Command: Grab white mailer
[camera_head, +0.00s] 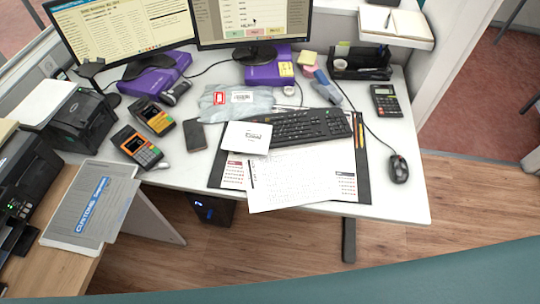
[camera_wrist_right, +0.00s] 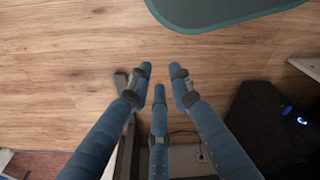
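A small flat white mailer (camera_head: 247,137) with dark print lies on the desk, at the left end of the keyboard and over the top edge of the desk pad. A greyish plastic mailer bag (camera_head: 236,101) with a red label and a barcode label lies just behind it. My right gripper (camera_wrist_right: 160,78) shows in the right wrist view with its blue fingers spread and nothing between them, above the wood floor. No mailer shows in that view. Neither gripper shows in the head view, and my left gripper is out of sight.
Around the mailer are a keyboard (camera_head: 300,127), loose printed sheets (camera_head: 290,180), a phone (camera_head: 195,135) and card terminals (camera_head: 137,147). Two monitors stand at the back. A mouse (camera_head: 398,168) is at right. A black computer tower (camera_wrist_right: 275,120) stands under the desk.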

